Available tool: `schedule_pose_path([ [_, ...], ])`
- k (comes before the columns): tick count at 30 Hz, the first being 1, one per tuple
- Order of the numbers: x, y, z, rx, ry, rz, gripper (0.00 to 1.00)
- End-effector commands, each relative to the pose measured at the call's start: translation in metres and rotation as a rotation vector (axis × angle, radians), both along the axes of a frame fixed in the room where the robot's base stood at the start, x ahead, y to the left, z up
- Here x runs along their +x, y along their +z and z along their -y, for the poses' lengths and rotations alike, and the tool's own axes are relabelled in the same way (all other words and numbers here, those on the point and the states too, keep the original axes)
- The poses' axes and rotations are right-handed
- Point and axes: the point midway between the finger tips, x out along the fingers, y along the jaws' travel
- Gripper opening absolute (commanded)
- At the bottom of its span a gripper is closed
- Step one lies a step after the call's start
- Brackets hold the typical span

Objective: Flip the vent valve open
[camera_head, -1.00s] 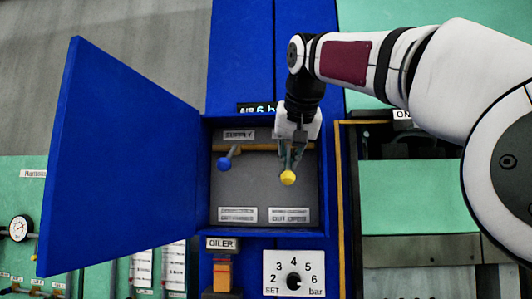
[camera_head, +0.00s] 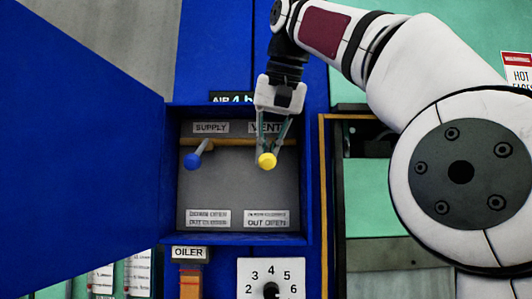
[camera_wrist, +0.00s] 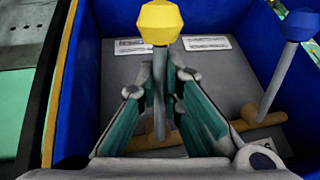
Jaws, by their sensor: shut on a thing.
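The vent valve is a grey lever with a yellow knob (camera_head: 267,160), under the VENT label in the blue cabinet's right half. It points outward from a brass-coloured pipe at the back. In the wrist view the yellow knob (camera_wrist: 160,22) is large at the top centre, its shaft running down between my fingers. My gripper (camera_head: 270,148) reaches in from above, its teal-padded fingers closed around the shaft just behind the knob. A placard below the lever reads OUT OPEN on its lower line; its upper line is too small to read.
The supply lever with a blue knob (camera_head: 192,161) is close to the left. The cabinet's open blue door (camera_head: 75,150) fills the left side. The cabinet walls enclose the levers. A dial plate (camera_head: 270,282) sits below.

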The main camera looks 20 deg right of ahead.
Motion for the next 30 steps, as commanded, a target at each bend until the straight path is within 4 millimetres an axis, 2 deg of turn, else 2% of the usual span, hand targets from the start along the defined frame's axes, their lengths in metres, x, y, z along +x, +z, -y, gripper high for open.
schedule_pose_path([
  [3, 0.0, 0.002, 0.0, 0.0, 0.0, 0.007, 0.0],
  [4, 0.0, 0.002, 0.0, 0.001, 0.0, 0.008, 0.15],
  [6, 0.0, 0.002, 0.0, 0.0, 0.0, 0.007, 0.29],
  [17, 0.0, 0.002, 0.0, 0.0, 0.001, 0.004, 0.29],
  [30, -0.011, 0.022, 0.0, 0.001, 0.003, 0.007, 0.29],
])
